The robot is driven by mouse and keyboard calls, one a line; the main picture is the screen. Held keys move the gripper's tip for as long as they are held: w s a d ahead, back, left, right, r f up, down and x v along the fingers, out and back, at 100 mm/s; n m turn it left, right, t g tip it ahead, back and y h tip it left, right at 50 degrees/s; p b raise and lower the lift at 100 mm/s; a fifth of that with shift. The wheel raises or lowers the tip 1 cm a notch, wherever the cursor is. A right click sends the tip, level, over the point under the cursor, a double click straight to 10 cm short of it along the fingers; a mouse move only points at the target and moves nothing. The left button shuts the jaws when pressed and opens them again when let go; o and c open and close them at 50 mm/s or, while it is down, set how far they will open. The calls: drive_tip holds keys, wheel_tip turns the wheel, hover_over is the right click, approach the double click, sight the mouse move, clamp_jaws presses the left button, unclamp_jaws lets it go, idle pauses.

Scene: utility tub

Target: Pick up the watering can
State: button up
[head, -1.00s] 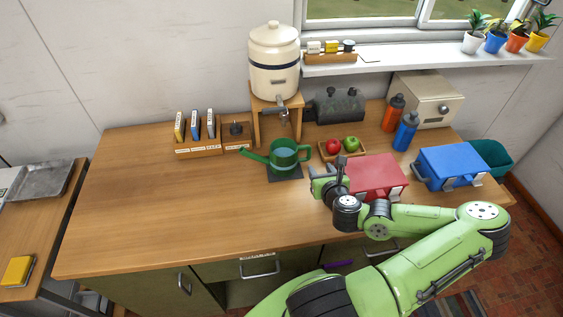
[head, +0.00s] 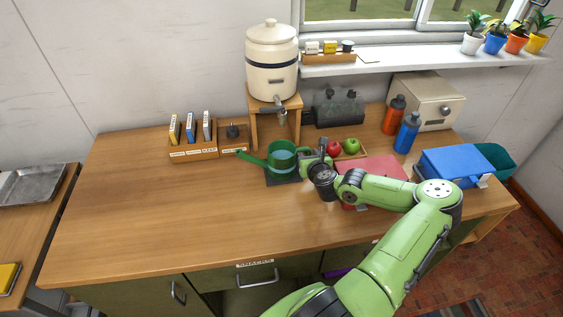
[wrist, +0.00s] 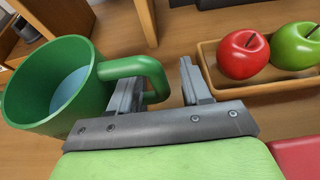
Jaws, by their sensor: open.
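The green watering can (head: 281,158) stands upright on a dark mat (head: 283,179) under the tap of the dispenser. Its spout points left and its handle points right, toward my gripper. In the wrist view the can (wrist: 58,88) is at the left, with light blue water inside. My gripper (wrist: 160,78) is open. The can's handle (wrist: 136,66) reaches in at the left finger, which overlaps its loop. The right finger stands clear to the right of the handle. In the head view my gripper (head: 312,158) is just right of the can.
A wooden tray (wrist: 213,78) with a red apple (wrist: 243,54) and a green apple (wrist: 297,46) is close right of my gripper. A red box (head: 372,170) lies under my arm. The dispenser (head: 272,62) stands behind the can. The counter's left front is clear.

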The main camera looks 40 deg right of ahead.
clamp_jaws()
drive_tip(key=shift+r, duration=0.3)
